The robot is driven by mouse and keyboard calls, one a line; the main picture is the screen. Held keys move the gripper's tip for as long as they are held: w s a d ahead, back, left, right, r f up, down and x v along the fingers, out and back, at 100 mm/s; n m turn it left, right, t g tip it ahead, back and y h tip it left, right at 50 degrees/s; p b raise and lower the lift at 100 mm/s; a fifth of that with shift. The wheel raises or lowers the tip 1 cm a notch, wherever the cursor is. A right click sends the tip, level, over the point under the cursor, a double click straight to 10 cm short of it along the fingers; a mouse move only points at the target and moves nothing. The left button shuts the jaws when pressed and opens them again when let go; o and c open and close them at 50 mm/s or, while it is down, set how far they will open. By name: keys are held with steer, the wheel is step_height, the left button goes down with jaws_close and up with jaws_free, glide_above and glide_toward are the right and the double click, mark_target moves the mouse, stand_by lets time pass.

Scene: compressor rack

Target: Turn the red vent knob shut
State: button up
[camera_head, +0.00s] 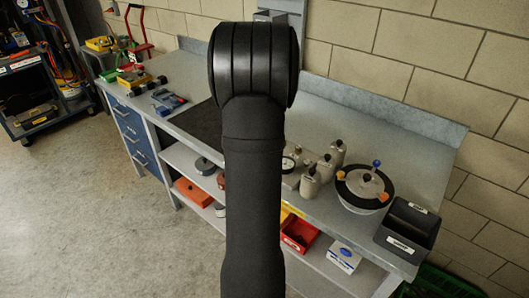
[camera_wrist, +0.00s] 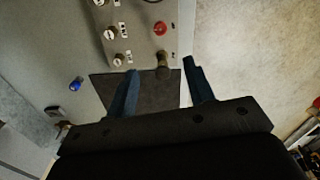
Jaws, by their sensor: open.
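The red vent knob (camera_wrist: 160,28) is a small round red knob on a pale grey panel (camera_wrist: 140,45) in the wrist view. It lies above and beyond the fingertips in the picture, with nothing touching it. My gripper (camera_wrist: 160,67) is open and empty, its two dark blue fingers apart. A brass-coloured fitting (camera_wrist: 163,70) at the panel's near edge shows between the fingertips; I cannot tell its distance from them. In the head view my dark arm covers the middle, and neither the red knob nor my fingers can be made out.
Pale round knobs (camera_wrist: 118,60) with labels line the panel's left side. On the bench (camera_head: 405,150) stand several grey-beige cylinders (camera_head: 310,183), a round pot with orange clips (camera_head: 363,188) and a black bin (camera_head: 407,232). The bench's back right is clear.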

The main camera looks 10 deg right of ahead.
step_height(320, 180, down, 18)
steer(key=shift+r+n, duration=0.25)
steer(key=shift+n, duration=0.95)
steer(key=c, duration=1)
